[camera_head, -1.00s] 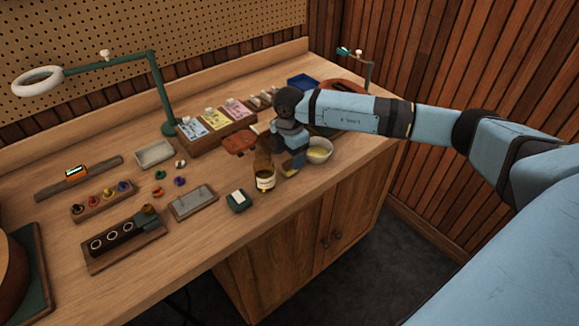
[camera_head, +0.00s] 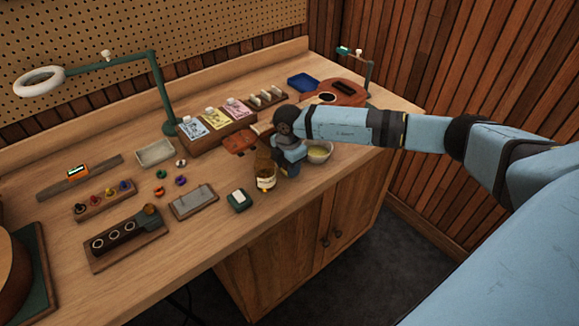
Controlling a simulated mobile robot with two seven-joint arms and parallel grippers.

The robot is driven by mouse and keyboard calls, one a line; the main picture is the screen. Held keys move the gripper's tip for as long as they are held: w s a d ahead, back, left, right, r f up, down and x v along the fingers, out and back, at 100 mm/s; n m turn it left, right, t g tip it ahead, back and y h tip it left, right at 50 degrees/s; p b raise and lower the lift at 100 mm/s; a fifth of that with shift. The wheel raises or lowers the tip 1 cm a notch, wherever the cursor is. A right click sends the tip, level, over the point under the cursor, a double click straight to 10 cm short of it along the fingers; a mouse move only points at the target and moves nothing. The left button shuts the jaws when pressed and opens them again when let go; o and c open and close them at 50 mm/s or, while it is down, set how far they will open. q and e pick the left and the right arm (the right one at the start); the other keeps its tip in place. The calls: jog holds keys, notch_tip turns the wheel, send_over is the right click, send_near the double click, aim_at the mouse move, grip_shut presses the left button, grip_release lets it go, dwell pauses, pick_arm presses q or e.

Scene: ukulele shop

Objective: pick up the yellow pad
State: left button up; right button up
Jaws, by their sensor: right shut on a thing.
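My right gripper (camera_head: 290,172) points down over the front right part of the workbench, between the brown bottle and the pale bowl. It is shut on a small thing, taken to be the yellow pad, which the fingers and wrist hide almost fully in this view. My left gripper is not in view.
A brown bottle (camera_head: 265,174) stands close on the gripper's left, and a pale bowl with yellowish contents (camera_head: 319,151) close on its right. A rack of packets (camera_head: 217,129) and green lamp (camera_head: 163,95) stand behind.

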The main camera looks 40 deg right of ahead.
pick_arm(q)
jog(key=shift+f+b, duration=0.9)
pick_arm(e)
notch_tip(320, 180, up, 20)
jog(key=shift+o, duration=0.6)
jog(key=shift+c, duration=0.3)
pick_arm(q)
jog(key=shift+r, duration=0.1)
pick_arm(e)
jog(key=shift+w, duration=0.1)
